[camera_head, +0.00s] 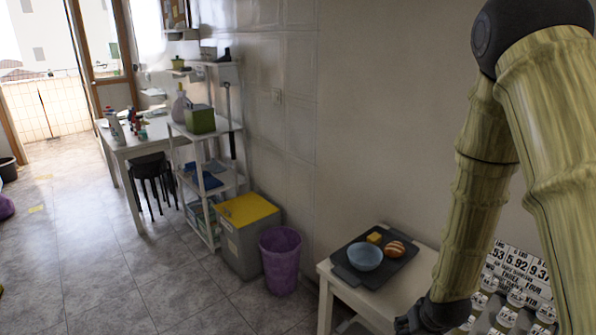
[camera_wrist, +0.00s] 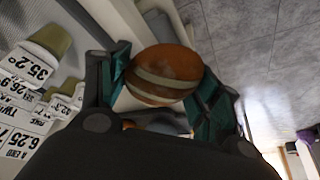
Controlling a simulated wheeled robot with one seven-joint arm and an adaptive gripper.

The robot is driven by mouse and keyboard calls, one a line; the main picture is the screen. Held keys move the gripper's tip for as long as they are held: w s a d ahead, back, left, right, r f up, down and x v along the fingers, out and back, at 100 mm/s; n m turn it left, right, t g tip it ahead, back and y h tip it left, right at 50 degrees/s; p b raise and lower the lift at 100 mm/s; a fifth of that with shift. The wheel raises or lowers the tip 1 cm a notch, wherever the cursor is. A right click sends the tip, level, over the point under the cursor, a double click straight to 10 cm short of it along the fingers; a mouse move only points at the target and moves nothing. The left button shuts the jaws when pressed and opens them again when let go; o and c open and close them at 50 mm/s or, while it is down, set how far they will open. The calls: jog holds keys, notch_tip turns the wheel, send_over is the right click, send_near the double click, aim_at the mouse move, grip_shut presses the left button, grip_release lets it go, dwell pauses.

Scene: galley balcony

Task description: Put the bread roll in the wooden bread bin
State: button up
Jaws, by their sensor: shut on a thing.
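My gripper (camera_wrist: 163,80) has dark fingers with teal pads, one on each side of a rounded brown bread roll (camera_wrist: 160,70) with a pale band. It is shut on the roll and holds it in front of the wrist camera. In the head view my gripper (camera_head: 428,316) is dark, low at the right below the bamboo-like arm. The roll in it is hidden there. I cannot make out a wooden bread bin in either view.
A small white table (camera_head: 325,268) bears a dark tray (camera_head: 343,272) with a blue bowl (camera_head: 365,257), a yellow block (camera_head: 374,237) and an orange-brown striped item (camera_head: 395,248). Labelled jars (camera_head: 512,308) stand at right. A purple bin (camera_head: 281,262) and yellow-lidded box (camera_head: 240,255) stand left.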

jog(key=a+f, duration=0.2)
jog(key=a, duration=0.4)
jog(key=w+a+f, duration=0.1)
jog(key=a+f, duration=0.2)
jog(key=a, duration=0.3)
jog(key=shift+w+a+f+n, duration=0.15)
jog(key=shift+w+f+n, duration=0.1)
jog(key=shift+n, duration=0.15)
jog(key=shift+s, duration=0.1)
